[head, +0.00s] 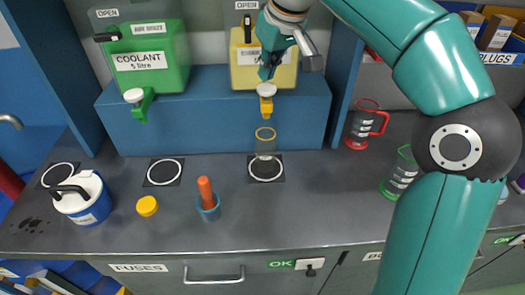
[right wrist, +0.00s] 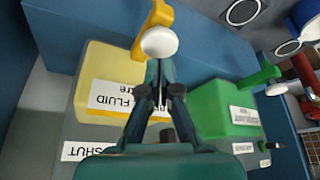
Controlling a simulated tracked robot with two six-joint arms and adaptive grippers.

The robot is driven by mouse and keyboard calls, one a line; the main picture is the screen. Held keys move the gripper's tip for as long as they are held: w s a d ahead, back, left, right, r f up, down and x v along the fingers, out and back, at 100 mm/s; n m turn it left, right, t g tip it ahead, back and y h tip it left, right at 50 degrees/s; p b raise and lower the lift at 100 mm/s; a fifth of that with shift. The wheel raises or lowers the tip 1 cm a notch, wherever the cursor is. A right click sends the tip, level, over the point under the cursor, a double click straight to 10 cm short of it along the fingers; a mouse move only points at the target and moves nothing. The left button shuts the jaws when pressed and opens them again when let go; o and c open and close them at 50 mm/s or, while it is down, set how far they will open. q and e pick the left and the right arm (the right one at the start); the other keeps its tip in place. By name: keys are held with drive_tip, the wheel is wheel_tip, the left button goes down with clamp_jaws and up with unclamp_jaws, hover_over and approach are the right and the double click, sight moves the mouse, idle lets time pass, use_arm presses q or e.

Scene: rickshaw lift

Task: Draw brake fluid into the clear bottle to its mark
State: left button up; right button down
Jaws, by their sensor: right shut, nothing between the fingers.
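The yellow brake fluid tank (head: 246,72) stands on a blue step, its black lever (head: 247,30) upright near an OPEN label. Its yellow tap (head: 266,105) has a white round knob (head: 267,90). The clear bottle (head: 265,145), with a yellow rim, stands upright below the tap on a ringed black pad. No liquid shows in it, and I cannot make out its mark. My right gripper (head: 268,70) is shut and empty, its tips at the knob. The knob also shows in the right wrist view (right wrist: 159,42); I cannot tell whether they touch. My left gripper is out of view.
A green coolant tank (head: 150,62) with its own tap stands left. A blue-white jug (head: 84,198), yellow cap (head: 147,206) and blue cup with an orange handle (head: 207,203) stand on the bench. Red (head: 362,125) and green-rimmed (head: 398,175) jugs stand right, near my arm.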

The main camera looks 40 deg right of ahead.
sight(266, 87)
drive_tip(key=shift+f, duration=0.2)
idle(0.4)
drive_tip(key=shift+f+b, duration=1.2)
drive_tip(key=shift+f, duration=0.2)
idle(6.0)
